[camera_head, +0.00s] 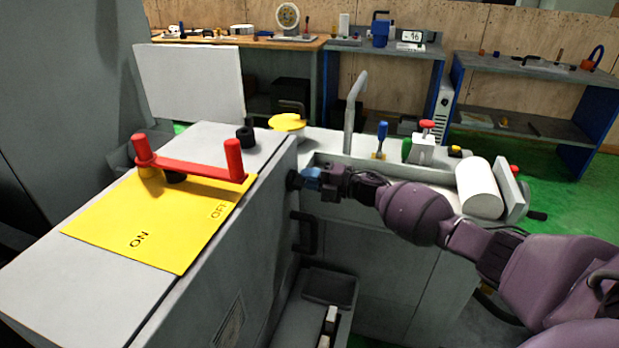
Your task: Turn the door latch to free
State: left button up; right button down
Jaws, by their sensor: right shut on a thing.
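My right gripper (308,179) reaches in from the right and is shut on the small dark door latch (292,180), which sits on the upper part of the grey machine's side panel (262,238). The gripper's fingers cover part of the latch, so which way it is turned cannot be made out. A black door handle (305,232) is fixed below it. My left gripper is not in view.
A red two-post lever (195,170) stands on a yellow ON/OFF plate (160,225) atop the machine, left of my gripper. A grey spout (354,112), blue-handled tool (382,135) and white cylinder (478,188) stand beyond my right arm. Benches line the back wall; green floor shows at right.

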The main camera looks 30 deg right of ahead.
dwell(0.4)
jog(key=c, duration=1.1)
grip_release()
jog(key=v, duration=1)
jog(key=shift+s+d+p, duration=0.2)
jog(key=shift+s+p, duration=0.15)
